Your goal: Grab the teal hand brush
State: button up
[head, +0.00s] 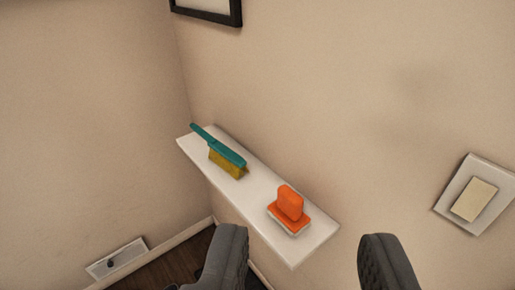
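The teal hand brush (222,150) lies on a white wall shelf (259,196), towards its far left end. Its teal handle points to the upper left and its yellow bristles face down onto the shelf. My gripper (304,262) is at the bottom of the head view, with its two dark fingers wide apart and nothing between them. It is nearer to the camera than the shelf and apart from the brush, which lies to the upper left of it in the picture.
An orange brush with an upright grip (289,207) sits on the shelf's near right end. A light switch (474,199) is on the wall at right. A dark picture frame (207,10) hangs above. A white wall plate (116,259) and dark floor show at lower left.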

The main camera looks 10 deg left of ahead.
aim_at(227, 153)
jog(key=z, duration=2.85)
jog(key=k, duration=1.55)
jog(key=u, duration=2.45)
jog(key=i, duration=0.95)
jog(key=u, duration=0.1)
